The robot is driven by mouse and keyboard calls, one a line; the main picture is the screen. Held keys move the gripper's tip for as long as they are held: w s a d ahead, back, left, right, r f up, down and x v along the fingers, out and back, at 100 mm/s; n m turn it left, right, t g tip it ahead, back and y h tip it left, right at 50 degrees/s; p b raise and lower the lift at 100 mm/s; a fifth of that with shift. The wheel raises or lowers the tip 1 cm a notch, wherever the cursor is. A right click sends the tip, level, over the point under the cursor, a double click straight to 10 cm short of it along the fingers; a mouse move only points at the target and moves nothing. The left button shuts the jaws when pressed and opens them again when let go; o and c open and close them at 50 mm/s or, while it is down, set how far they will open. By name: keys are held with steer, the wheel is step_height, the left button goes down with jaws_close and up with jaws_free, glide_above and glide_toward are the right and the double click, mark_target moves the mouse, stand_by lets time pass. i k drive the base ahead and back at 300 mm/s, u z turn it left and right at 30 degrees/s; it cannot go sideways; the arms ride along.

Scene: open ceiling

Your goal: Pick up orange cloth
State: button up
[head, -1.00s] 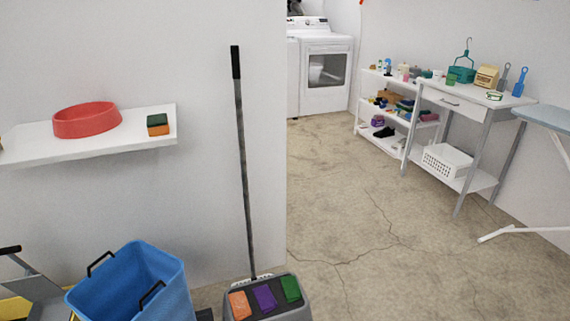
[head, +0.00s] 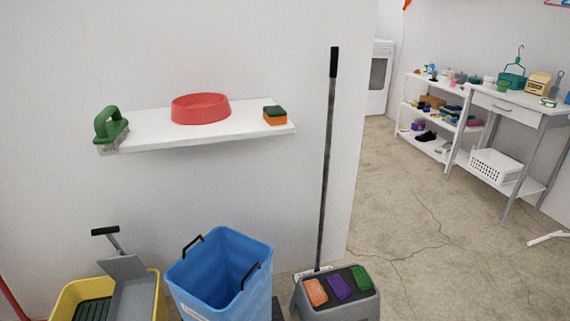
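An orange cloth (head: 316,292) lies folded on top of a grey step stool (head: 368,300) at the bottom of the head view, right of centre. It is the leftmost of three folded cloths there. A purple cloth (head: 340,287) lies beside it and a green cloth (head: 361,277) lies at the right. My gripper is not in view.
A blue bin (head: 258,290) stands left of the stool, with a yellow mop bucket (head: 62,302) further left. A black-handled pole (head: 327,150) rises behind the stool. A wall shelf (head: 160,134) holds a red bowl (head: 200,108). Open floor (head: 420,220) lies to the right.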

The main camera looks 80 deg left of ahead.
mark_target(317, 293)
steer(key=k, duration=1.75)
steer(key=u, duration=1.55)
steer(key=i, duration=1.65)
